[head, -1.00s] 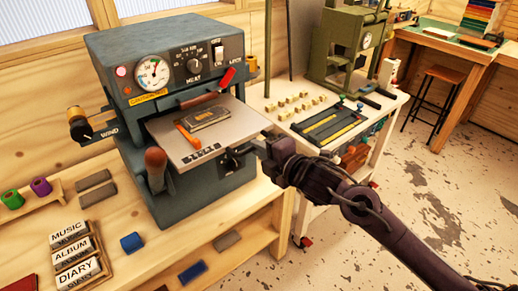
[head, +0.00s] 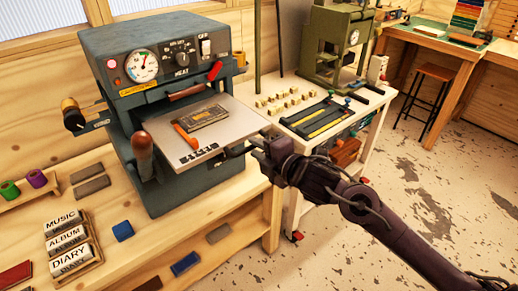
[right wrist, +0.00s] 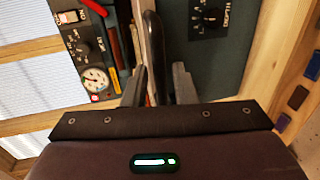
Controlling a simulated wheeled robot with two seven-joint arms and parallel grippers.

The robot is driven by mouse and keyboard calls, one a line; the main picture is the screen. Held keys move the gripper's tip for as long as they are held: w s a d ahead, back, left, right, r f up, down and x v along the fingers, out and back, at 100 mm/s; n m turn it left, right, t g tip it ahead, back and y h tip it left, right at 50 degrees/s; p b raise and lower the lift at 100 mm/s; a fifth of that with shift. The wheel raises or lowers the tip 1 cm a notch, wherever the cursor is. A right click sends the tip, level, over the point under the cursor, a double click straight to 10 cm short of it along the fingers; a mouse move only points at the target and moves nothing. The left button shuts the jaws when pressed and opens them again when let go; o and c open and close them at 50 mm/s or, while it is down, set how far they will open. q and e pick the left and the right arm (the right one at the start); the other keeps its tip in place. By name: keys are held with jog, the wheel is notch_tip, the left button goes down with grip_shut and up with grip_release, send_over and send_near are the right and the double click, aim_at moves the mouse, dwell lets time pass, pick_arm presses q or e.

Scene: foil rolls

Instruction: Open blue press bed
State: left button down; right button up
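The blue-grey press (head: 180,65) stands on the wooden bench at left in the head view. Its flat grey bed (head: 225,137) sticks out of the front, with a dark block and an orange-handled tool on top. My right gripper (head: 252,149) is at the bed's front right side, at its dark handle (head: 236,151). In the right wrist view the dark handle (right wrist: 155,50) stands between the two fingers of the right gripper (right wrist: 158,85), which appear closed on it. My left gripper is not in view.
A brown-knobbed lever (head: 142,146) rises at the press's front left. Labelled blocks (head: 68,240) and a blue block (head: 123,231) lie on the bench. A white side table (head: 320,118) with small blocks stands right of it.

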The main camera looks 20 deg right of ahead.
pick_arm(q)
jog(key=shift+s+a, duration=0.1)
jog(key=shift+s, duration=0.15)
pick_arm(e)
jog(key=shift+o, duration=0.6)
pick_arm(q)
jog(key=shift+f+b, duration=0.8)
pick_arm(e)
jog(key=v, duration=0.7)
jog(key=shift+s, duration=0.4)
jog(key=shift+d, duration=0.1)
